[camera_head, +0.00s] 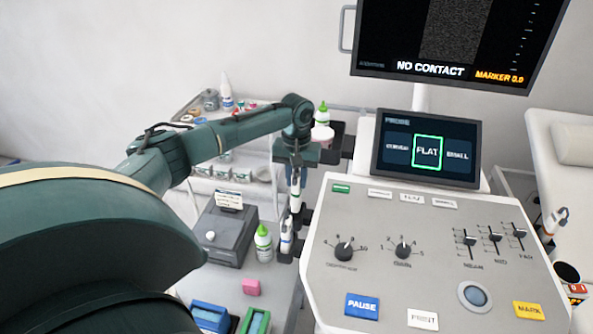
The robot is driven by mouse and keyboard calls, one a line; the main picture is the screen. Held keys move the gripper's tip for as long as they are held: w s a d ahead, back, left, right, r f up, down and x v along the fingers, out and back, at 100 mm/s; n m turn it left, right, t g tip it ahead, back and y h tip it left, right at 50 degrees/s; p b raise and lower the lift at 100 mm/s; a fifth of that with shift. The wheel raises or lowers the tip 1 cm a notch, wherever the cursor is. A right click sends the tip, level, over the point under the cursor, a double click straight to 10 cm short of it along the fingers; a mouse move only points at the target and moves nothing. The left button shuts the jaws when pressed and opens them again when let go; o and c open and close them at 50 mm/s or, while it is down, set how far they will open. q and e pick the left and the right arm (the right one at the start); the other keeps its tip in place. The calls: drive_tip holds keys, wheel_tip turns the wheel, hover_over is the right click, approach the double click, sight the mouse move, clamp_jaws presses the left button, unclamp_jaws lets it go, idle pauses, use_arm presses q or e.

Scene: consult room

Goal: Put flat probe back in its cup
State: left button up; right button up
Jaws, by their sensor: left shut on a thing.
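My left gripper (296,165) points down beside the left side of the ultrasound console (325,250). It is shut on a slim white probe (296,193), which I take to be the flat probe; the fingers hide its upper part. The probe hangs upright close to the black cups on the console's side, among them a lower cup (284,257). I cannot tell whether its lower end is inside a cup. Another white probe (286,236) stands just below it. My right gripper is out of view.
A bottle with a green cap (322,115) stands in the upper black holder (337,134). The small screen (428,150) has FLAT outlined in green; the large monitor (455,40) reads NO CONTACT. A green-capped bottle (263,244) and a grey box (219,236) stand left.

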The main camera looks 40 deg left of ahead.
sight(297, 192)
use_arm(q)
drive_tip(key=shift+f+b, duration=0.3)
drive_tip(key=shift+f, duration=1.9)
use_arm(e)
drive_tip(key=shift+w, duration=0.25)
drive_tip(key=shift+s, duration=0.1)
use_arm(q)
drive_tip(key=shift+f, duration=0.3)
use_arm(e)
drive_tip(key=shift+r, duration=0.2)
use_arm(q)
drive_tip(key=o, duration=1)
drive_tip(key=shift+c, duration=0.2)
